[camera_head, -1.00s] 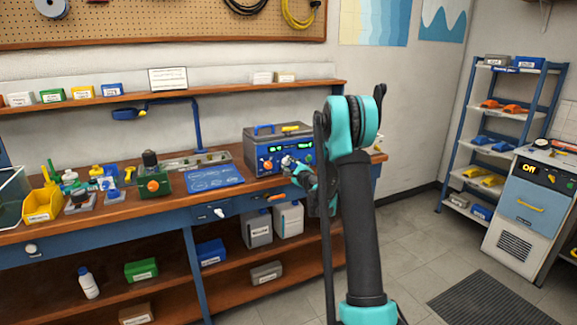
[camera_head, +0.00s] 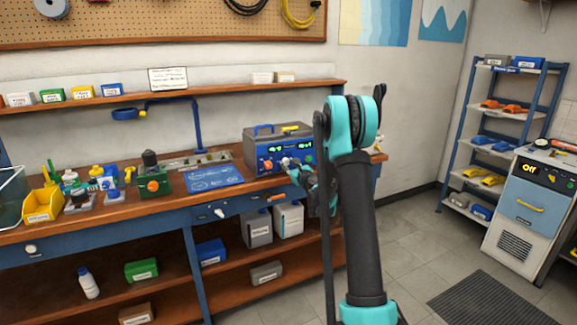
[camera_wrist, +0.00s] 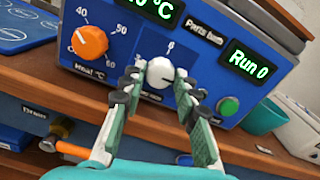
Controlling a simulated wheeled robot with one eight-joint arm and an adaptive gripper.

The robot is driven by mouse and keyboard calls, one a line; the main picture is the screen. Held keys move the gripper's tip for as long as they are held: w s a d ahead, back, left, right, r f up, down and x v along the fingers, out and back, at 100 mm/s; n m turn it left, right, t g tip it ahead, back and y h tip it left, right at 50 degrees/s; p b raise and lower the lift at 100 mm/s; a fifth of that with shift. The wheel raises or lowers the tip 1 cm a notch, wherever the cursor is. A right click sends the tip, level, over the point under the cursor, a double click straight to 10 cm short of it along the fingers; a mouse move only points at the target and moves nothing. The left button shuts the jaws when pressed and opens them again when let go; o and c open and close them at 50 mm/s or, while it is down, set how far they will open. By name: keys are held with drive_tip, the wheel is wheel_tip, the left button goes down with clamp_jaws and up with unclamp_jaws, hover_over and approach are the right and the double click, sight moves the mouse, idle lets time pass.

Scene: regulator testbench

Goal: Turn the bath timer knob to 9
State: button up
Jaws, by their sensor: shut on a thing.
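The parts bath (camera_head: 263,150) is a grey and blue box on the bench; its blue front panel (camera_wrist: 210,65) fills the wrist view. The white timer knob (camera_wrist: 160,72) sits mid-panel, with a scale partly visible above it; its pointer direction is hard to tell. My gripper (camera_wrist: 160,84) is at the knob, with one fingertip on either side, shut on it. The fingers hide the lower scale and label. In the head view my gripper (camera_head: 291,164) is at the bath's front, and my arm covers the area to its right.
An orange heat knob (camera_wrist: 90,42) is close left of my fingers. A green button (camera_wrist: 228,106) is close right, under a display reading "Run 0" (camera_wrist: 249,64). The bench edge and an orange drawer handle (camera_wrist: 75,150) lie below. A blue mat (camera_head: 213,179) lies left of the bath.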

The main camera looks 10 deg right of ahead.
drive_tip(key=shift+m, duration=0.3)
drive_tip(key=o, duration=1.2)
drive_tip(key=shift+c, duration=0.2)
drive_tip(key=v, duration=1.2)
